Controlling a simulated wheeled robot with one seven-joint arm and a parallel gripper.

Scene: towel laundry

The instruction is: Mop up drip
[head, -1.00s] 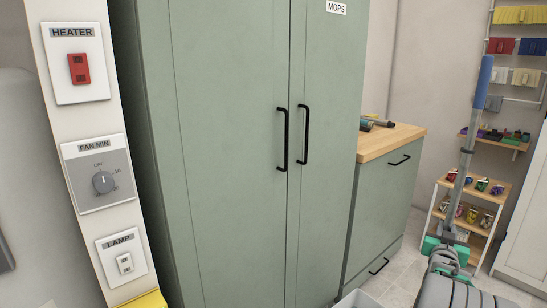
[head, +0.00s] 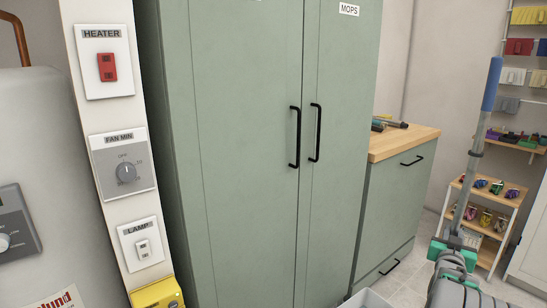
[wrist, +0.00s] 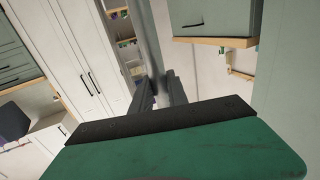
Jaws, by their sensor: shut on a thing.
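My gripper (head: 462,236) is at the lower right of the head view, shut on a long grey pole with a blue grip (head: 492,84) on top. The pole stands nearly upright with a slight tilt. In the wrist view, the grey shaft (wrist: 147,42) runs up from between the gripper fingers (wrist: 158,92). The pole's lower end is hidden behind my arm in the head view, so I cannot see a mop head. No drip or wet patch shows on the visible floor.
A tall green cabinet labelled MOPS (head: 249,150) stands shut in the centre. Left of it are a wall panel with a HEATER switch (head: 107,67), FAN MIN dial (head: 126,173) and LAMP switch (head: 144,249), and a white tank (head: 45,130). A wood-topped counter (head: 415,140) is at right.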

